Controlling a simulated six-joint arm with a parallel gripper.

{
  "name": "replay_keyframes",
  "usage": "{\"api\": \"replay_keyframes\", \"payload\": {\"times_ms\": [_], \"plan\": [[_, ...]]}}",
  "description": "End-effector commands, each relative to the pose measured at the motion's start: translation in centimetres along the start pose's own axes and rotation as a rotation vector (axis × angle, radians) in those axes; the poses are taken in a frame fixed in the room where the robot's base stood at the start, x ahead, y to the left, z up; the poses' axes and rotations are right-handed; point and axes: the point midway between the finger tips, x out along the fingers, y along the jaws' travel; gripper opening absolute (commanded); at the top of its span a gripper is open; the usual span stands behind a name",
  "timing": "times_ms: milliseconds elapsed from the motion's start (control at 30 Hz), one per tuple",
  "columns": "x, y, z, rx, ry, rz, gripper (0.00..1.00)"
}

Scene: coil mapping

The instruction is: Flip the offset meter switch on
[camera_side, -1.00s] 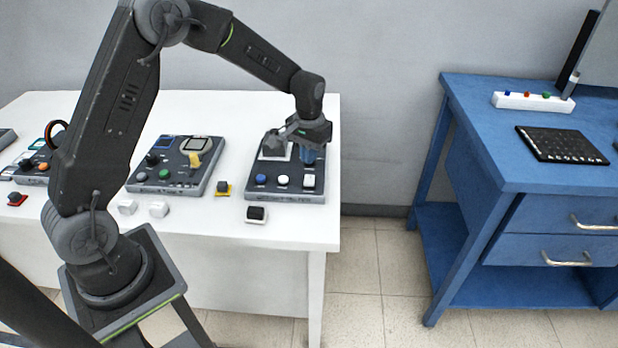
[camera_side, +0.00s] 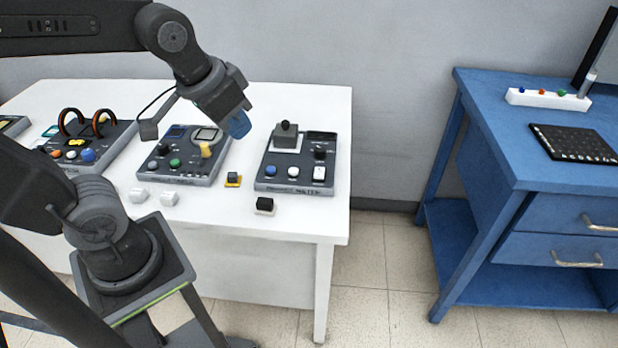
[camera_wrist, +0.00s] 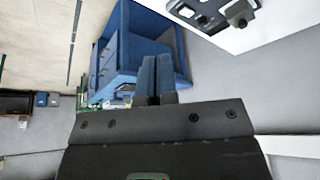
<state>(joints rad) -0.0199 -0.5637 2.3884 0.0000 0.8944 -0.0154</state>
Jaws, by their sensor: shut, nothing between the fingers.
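The offset meter (camera_side: 262,177) is the dark panel at the right end of the white table in the side view. Its front label is only partly readable. A white rocker-like switch (camera_side: 319,173) is at its front right; I cannot tell its position. A blue button, a white button, a black knob and a raised block with a black top are also on it. My gripper (camera_side: 239,125) is in the air to the left of this panel, above the middle panel, its blue fingers shut and empty. The fingers also show in the wrist view (camera_wrist: 157,80).
A middle panel (camera_side: 160,177) with a yellow lever stands left of the meter. A blue workbench (camera_side: 490,140) stands right, across a floor gap.

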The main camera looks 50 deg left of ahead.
Motion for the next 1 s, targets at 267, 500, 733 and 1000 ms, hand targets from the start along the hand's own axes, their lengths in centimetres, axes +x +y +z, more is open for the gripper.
{"api": "replay_keyframes", "payload": {"times_ms": [267, 500, 733, 1000], "plan": [[-1.2, 0.3, 3.5, 0.033, 0.068, 0.009, 0.0], [-1.2, 0.4, 3.6, 0.034, 0.069, 0.01, 0.0], [-1.2, 0.3, 2.6, -0.037, 0.048, 0.01, 0.0], [-0.1, -0.4, -3.0, -0.479, -0.075, -0.012, 0.0]]}}
